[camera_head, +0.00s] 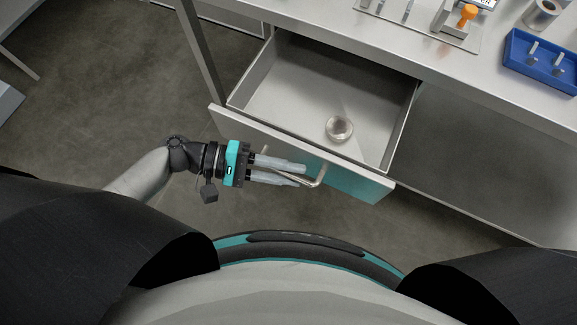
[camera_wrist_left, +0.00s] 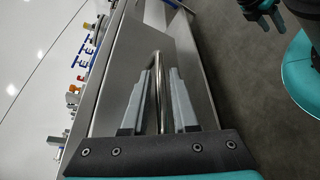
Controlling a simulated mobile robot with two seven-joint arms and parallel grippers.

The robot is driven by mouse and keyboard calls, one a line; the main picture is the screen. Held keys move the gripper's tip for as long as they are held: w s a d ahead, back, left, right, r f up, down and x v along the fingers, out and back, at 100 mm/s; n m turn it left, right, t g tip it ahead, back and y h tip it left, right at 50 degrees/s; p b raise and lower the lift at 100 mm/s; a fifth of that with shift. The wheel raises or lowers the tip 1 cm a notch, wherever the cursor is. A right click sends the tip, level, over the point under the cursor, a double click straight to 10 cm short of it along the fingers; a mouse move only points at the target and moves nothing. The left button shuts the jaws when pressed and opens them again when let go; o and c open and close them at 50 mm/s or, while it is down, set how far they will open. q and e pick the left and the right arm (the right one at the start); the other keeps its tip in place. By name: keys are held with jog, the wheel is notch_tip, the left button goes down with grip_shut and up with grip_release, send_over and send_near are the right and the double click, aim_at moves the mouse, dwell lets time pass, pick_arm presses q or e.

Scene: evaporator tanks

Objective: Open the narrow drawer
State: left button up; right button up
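The drawer (camera_head: 300,150) under the bench is pulled out, its grey inside showing. Its front has a bent metal bar handle (camera_head: 319,176), which also shows in the left wrist view (camera_wrist_left: 156,88). My left gripper (camera_head: 300,174) is at the handle, with its two pale fingers on either side of the bar. In the left wrist view the fingers (camera_wrist_left: 159,75) stand apart, and a gap shows beside the bar, so the gripper looks open around it.
A small round glass dish (camera_head: 339,128) lies in the drawer near its front. On the bench top (camera_head: 400,45) stand a blue rack (camera_head: 541,62), a device with an orange knob (camera_head: 467,14) and a metal cylinder (camera_head: 541,13). A bench leg (camera_head: 203,50) stands left of the drawer.

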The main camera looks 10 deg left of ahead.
pick_arm(q)
jog(key=v, duration=1.5)
pick_arm(e)
jog(key=shift+s+a+r, duration=0.3)
jog(key=shift+s+a, duration=0.15)
pick_arm(q)
jog(key=shift+w+a, duration=0.1)
pick_arm(e)
jog(key=shift+d, duration=0.15)
pick_arm(q)
jog(key=s+a+f+y, duration=0.2)
jog(key=s+f+y, duration=0.1)
jog(key=f, duration=0.6)
jog(key=s+a+f+y, duration=0.2)
jog(key=f+y, duration=0.2)
jog(key=f, duration=0.5)
jog(key=s+a+f+y, duration=0.2)
jog(key=s+f+y, duration=0.1)
jog(key=f, duration=0.7)
jog(key=s+d+f+m+y, duration=0.5)
jog(key=s+f+m, duration=0.4)
jog(key=s, duration=0.2)
jog(key=shift+s+t, duration=0.15)
jog(key=shift+t, duration=0.15)
pick_arm(e)
jog(key=shift+w, duration=0.1)
